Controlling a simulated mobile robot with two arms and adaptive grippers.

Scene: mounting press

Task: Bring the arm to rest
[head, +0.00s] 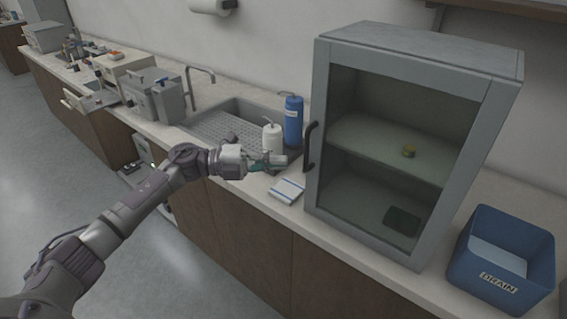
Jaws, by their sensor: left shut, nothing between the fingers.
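My left arm comes in from the lower left of the head view. Its gripper (279,162) is shut and empty. My right gripper is not in view.
A grey cabinet (323,120) with a closed glass door stands on the counter. A white bottle (272,140), a blue bottle (293,121) and a notepad (287,190) are near the gripper. A blue DRAIN bin (500,286) is at right.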

